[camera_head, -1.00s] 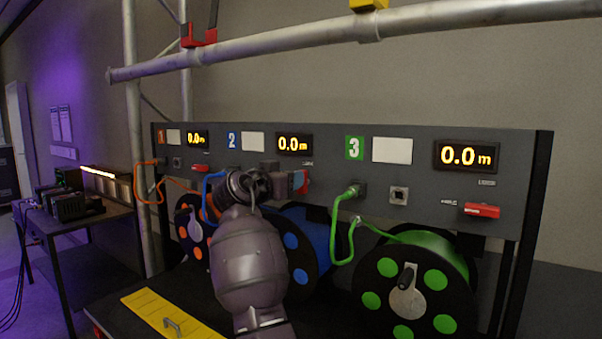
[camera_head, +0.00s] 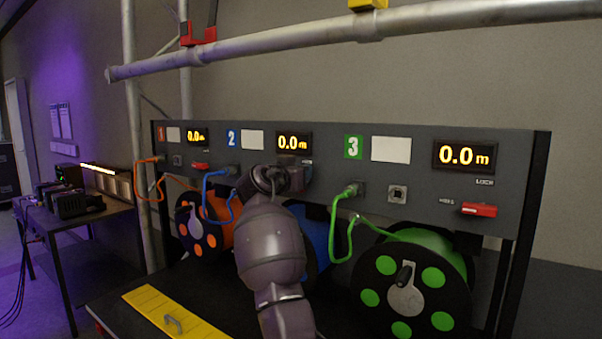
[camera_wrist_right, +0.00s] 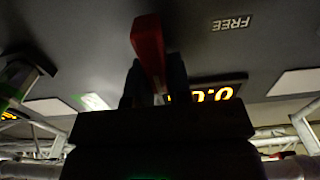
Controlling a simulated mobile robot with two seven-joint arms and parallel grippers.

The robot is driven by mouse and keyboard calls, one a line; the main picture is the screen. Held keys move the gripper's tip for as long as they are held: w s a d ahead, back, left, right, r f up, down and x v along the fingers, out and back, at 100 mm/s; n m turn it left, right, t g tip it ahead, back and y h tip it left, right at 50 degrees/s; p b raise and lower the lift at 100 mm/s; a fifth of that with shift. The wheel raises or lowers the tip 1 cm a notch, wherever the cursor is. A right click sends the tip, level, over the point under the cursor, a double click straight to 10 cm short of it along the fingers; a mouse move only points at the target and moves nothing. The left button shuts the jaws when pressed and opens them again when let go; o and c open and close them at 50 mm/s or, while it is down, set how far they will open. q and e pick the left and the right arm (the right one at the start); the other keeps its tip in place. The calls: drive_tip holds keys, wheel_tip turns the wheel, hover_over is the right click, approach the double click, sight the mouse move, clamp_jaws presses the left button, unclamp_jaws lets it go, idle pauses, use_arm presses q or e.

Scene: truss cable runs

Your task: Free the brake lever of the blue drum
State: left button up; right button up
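The blue drum (camera_head: 317,232) stands in the middle of the rack, partly hidden behind my right arm. My right gripper (camera_head: 296,179) is at the panel below display 2, covering the place of that bay's brake lever in the head view. In the right wrist view, the red brake lever (camera_wrist_right: 149,48) runs between the two dark fingers of my right gripper (camera_wrist_right: 154,88). Whether the fingers press on it is unclear. The FREE label (camera_wrist_right: 232,24) shows upside down to the lever's right. My left gripper is not in view.
The orange drum (camera_head: 203,226) is left and the green drum (camera_head: 412,285) is right, with its red lever (camera_head: 479,209) above. Blue cable (camera_head: 214,197) and green cable (camera_head: 338,235) hang beside my arm. A truss tube (camera_head: 300,38) crosses above.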

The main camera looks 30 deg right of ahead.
clamp_jaws()
drive_tip(key=shift+w+a+r+n+p, duration=0.1)
drive_tip(key=shift+w+r+n+p, duration=0.1)
drive_tip(key=shift+n+p, duration=0.6)
drive_tip(key=shift+w+a+f+n+p, duration=0.15)
drive_tip(key=shift+w+f+n+p, duration=0.6)
drive_tip(key=shift+n, duration=2)
drive_tip(key=shift+s+a+f+n+p, duration=0.15)
drive_tip(key=shift+n+p, duration=1.2)
drive_tip(key=shift+n, duration=1.35)
drive_tip(key=shift+w+a+f+n+p, duration=0.15)
drive_tip(key=shift+w+f+n+p, duration=0.65)
drive_tip(key=shift+n, duration=1.95)
drive_tip(key=shift+s+r, duration=0.2)
drive_tip(key=shift+s, duration=0.15)
